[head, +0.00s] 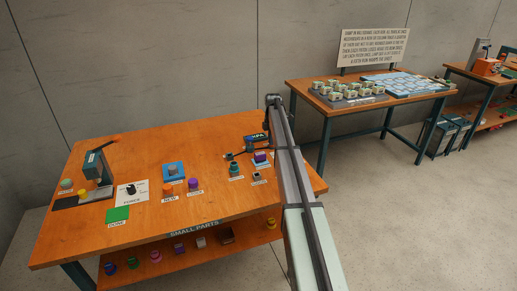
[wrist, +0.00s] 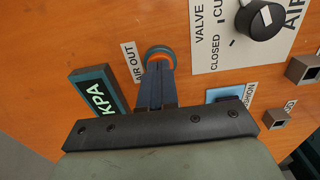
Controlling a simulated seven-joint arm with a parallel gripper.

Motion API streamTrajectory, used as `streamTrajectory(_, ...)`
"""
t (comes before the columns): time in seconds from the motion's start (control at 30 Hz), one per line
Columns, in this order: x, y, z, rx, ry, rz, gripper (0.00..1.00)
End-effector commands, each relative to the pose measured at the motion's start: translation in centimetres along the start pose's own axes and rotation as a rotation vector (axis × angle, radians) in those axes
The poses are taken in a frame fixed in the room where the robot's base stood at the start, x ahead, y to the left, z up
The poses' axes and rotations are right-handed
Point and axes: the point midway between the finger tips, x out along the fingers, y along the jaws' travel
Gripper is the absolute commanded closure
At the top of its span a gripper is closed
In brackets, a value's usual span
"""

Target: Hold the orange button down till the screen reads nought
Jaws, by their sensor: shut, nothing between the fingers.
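In the wrist view, the orange button (wrist: 160,64) sits in a teal ring beside the "AIR OUT" label (wrist: 132,64). My gripper (wrist: 158,76) is shut and empty. Its fingertips overlap the lower part of the button and hide some of it. I cannot tell whether they touch or press it. The dark screen box (wrist: 97,92) reads "KPA" to the left of the fingers. No number is legible there, and part of the box is hidden by my gripper. The screen (head: 255,140) also shows in the head view, too small to read. My fingers are hidden there behind my arm.
A black valve knob (wrist: 262,20) on a white plate stands right of the button. A blue pad (wrist: 230,93) and grey square sockets (wrist: 303,69) lie further right. In the head view, a press (head: 97,167) and several coloured parts stand on the orange bench (head: 140,245).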

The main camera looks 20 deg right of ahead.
Motion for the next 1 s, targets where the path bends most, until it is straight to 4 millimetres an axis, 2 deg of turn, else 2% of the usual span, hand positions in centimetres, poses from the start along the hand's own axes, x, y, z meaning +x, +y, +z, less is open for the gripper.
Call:
streamTrajectory(0.37,-0.3,0.0,0.0,0.0,0.0,0.0,1.0)
streamTrajectory(1.0,-3.4,0.0,0.0,0.0,0.0,0.0,1.0)
